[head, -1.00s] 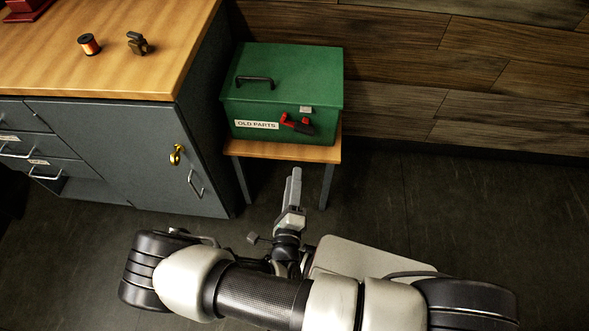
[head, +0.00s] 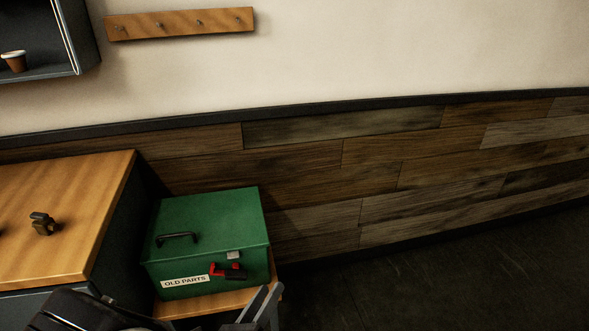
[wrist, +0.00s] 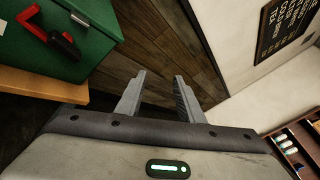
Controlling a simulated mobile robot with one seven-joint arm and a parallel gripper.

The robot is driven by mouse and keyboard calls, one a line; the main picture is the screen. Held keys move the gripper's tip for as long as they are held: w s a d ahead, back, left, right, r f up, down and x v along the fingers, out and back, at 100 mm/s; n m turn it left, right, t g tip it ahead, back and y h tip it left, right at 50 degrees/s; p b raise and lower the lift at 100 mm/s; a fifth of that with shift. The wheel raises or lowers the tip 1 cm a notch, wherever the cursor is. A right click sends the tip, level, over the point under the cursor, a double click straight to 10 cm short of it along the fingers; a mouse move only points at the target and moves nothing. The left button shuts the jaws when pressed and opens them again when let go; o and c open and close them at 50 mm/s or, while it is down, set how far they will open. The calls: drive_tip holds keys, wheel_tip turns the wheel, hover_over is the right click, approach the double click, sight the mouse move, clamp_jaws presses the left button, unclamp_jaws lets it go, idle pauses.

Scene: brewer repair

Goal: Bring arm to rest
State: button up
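My gripper (wrist: 158,95) shows in the wrist view with its two grey fingers apart and nothing between them. In the head view the gripper (head: 262,304) is at the bottom edge, in front of the small wooden stand, and only its finger ends show. Part of my dark arm is at the bottom left of the head view. The rest of the arm is out of the frame.
A green box labelled OLD PARTS (head: 205,230) with a red-and-black latch (head: 228,271) sits on a wooden stand (head: 200,304). A wooden-topped cabinet (head: 85,215) stands left, bearing a small dark object (head: 42,224). Dark floor (head: 450,285) is clear at right.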

drive_tip(key=s+d+r+m+g+y, duration=0.1)
drive_tip(key=s+d+r+m+g, duration=0.3)
drive_tip(key=d+r+m+g, duration=0.8)
drive_tip(key=s+d+r+m+g+y, duration=0.1)
drive_tip(key=s+d+r+m+g, duration=0.25)
drive_tip(key=d+r+m, duration=0.95)
drive_tip(key=s+a+r+m+t+y+p, duration=0.2)
drive_tip(key=r+m+p, duration=0.5)
drive_tip(key=r, duration=0.5)
drive_tip(key=s+a+r+m+t+y+p, duration=0.2)
drive_tip(key=r+m+p, duration=0.5)
drive_tip(key=r+p, duration=0.4)
drive_tip(key=shift+s+r+t+y, duration=0.25)
drive_tip(key=shift+r+t+y, duration=0.15)
drive_tip(key=shift+t, duration=0.15)
